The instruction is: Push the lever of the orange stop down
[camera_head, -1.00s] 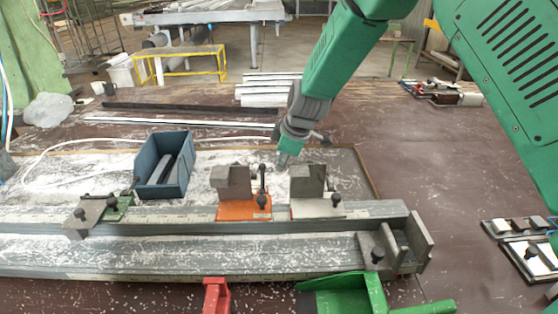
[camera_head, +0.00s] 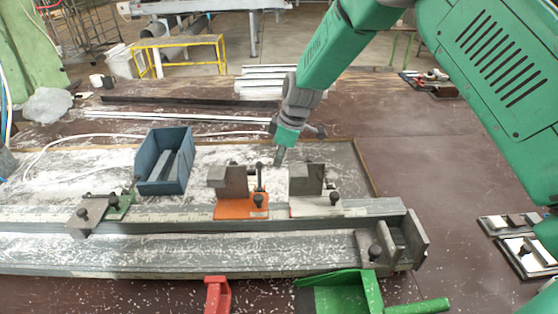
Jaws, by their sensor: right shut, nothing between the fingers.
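The orange stop (camera_head: 243,208) sits on the grey profile rail, with a grey block on its left part. Its dark lever (camera_head: 259,179) stands upright on the right side of the block, and a dark knob is in front of it. My right gripper (camera_head: 279,160) is shut and empty. It points down, just behind and to the right of the lever's top in the picture, and appears apart from it. My left gripper is not in view.
A grey stop (camera_head: 314,206) stands close on the right of the orange one. A blue bin (camera_head: 164,165) is behind the rail to the left. The table at right is mostly clear.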

